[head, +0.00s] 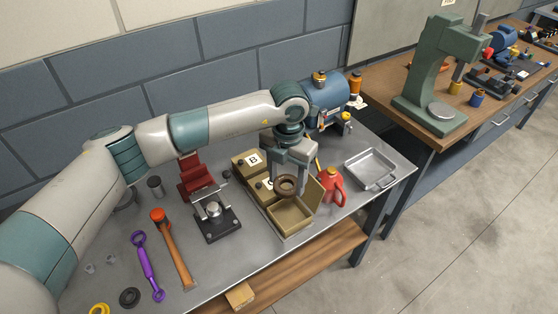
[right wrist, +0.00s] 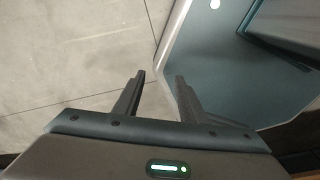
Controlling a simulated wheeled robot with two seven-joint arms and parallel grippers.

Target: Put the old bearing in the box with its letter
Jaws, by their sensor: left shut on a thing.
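My left gripper (head: 288,174) is shut on a brown ring, the old bearing (head: 286,187). It holds the bearing above an open tan box (head: 291,217) at the front of a row of boxes. No letter can be read on the bearing. Behind it stand a tan box marked B (head: 240,163) and another tan box (head: 262,193) whose letter, seemingly C, is partly hidden by my gripper. The open box's letter is not visible. My right gripper (right wrist: 160,79) is open and empty in the right wrist view, above the floor.
A red can (head: 333,188) and a metal tray (head: 371,168) stand right of the boxes. A black fixture (head: 217,222), an orange-headed mallet (head: 172,245) and a purple wrench (head: 147,266) lie to the left. A blue machine (head: 325,98) stands behind.

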